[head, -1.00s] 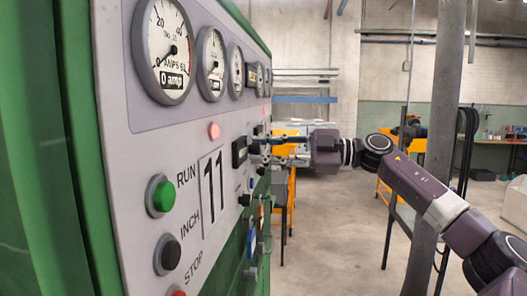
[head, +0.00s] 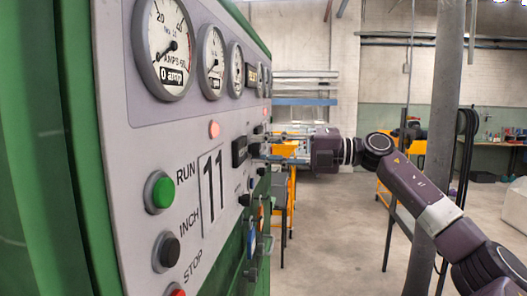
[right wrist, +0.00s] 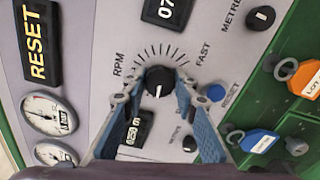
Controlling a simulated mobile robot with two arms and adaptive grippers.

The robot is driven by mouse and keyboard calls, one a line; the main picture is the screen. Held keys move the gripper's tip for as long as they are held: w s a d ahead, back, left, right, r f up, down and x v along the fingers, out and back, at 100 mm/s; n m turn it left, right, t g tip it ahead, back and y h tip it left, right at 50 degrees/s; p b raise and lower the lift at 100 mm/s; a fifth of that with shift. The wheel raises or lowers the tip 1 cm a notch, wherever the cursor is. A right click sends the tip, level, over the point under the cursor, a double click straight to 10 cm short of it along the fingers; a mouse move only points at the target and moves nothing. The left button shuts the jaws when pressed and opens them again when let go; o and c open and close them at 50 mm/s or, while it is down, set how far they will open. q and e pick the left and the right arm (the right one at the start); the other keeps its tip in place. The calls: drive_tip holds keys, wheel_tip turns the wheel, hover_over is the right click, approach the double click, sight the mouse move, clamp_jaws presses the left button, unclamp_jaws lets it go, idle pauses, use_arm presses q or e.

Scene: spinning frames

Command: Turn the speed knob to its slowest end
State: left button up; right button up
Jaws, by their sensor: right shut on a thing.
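The black speed knob (right wrist: 159,82) shows in the right wrist view between my fingertips, on the grey panel beside the RPM label. A fan of tick marks (right wrist: 160,52) curves around its upper side, with FAST at its right end. A white pointer line on the knob runs roughly up and down in this view. The opposite end of the scale is hidden by a finger. My right gripper (right wrist: 160,92) is shut on the knob, a finger on each side. In the head view my right gripper (head: 268,150) meets the panel edge-on. My left gripper is not in view.
The green cabinet's panel holds round gauges (head: 164,50), a green RUN button (head: 160,191) and a dark INCH button (head: 166,252). Near the knob are a blue RESET button (right wrist: 216,93) and a tagged blue lock (right wrist: 260,142). Open floor lies right, with a grey pillar (head: 446,100).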

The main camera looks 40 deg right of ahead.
drive_tip(key=shift+n+b, duration=0.35)
drive_tip(key=shift+n, duration=3.45)
drive_tip(key=o, duration=1.2)
drive_tip(key=shift+s, duration=0.1)
